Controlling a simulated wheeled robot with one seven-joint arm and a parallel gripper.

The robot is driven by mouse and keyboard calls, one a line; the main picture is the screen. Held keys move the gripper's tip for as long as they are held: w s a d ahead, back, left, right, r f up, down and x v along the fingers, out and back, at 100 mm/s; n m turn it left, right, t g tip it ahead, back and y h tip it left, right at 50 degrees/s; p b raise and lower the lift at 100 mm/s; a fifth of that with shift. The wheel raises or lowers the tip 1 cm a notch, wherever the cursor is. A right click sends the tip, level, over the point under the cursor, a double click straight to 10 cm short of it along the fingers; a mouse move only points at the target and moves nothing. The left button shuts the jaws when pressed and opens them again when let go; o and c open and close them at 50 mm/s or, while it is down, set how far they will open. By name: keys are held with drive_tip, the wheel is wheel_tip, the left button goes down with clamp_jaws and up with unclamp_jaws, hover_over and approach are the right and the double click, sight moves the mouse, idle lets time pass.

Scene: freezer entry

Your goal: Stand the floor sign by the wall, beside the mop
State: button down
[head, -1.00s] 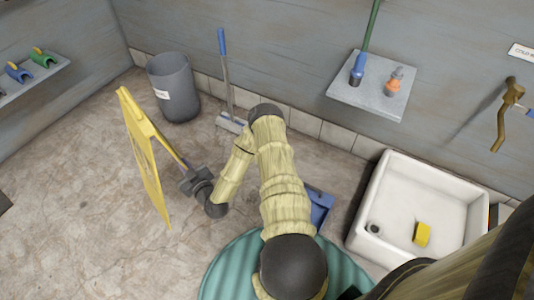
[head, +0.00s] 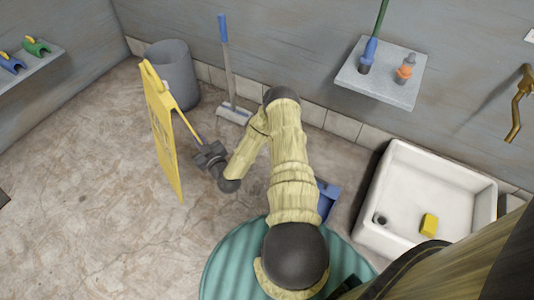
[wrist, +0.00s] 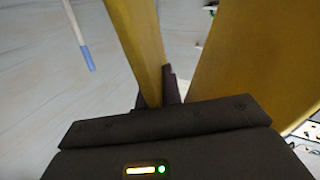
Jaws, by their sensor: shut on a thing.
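The yellow floor sign (head: 163,135) is upright in the head view, left of my arm, its two panels spread apart. My gripper (head: 203,150) is shut on the edge of its right panel. In the wrist view, the yellow panel edge (wrist: 142,45) runs between the fingers of my gripper (wrist: 160,95), with the other panel (wrist: 245,60) to the right. The mop (head: 229,70) with a blue grip leans on the back wall, right of the sign; its blue grip (wrist: 87,58) also shows in the wrist view. Whether the sign touches the floor is unclear.
A grey bin (head: 172,72) stands by the wall behind the sign, left of the mop. A blue dustpan-like object (head: 327,200) lies right of my arm. A white sink (head: 400,225) with a yellow sponge (head: 429,224) is at right. Floor left of the sign is clear.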

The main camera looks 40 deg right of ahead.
drive_tip(key=d+f+m+h+b, duration=0.1)
drive_tip(key=d+b, duration=0.3)
drive_tip(key=d, duration=0.8)
drive_tip(key=s+d+f+m+g+h+b, duration=0.1)
drive_tip(key=d+f+h+b, duration=0.2)
drive_tip(key=d, duration=1)
drive_tip(key=s+d+f+m+h+b, duration=0.1)
drive_tip(key=d+b, duration=0.5)
drive_tip(key=d, duration=0.7)
wheel_tip(320, 180, down, 3)
drive_tip(key=shift+r+m+g+h, duration=0.2)
drive_tip(key=shift+m+g+h, duration=0.1)
drive_tip(key=shift+m+h, duration=0.2)
drive_tip(key=shift+f, duration=0.1)
wheel_tip(320, 180, down, 6)
drive_tip(key=b, duration=0.4)
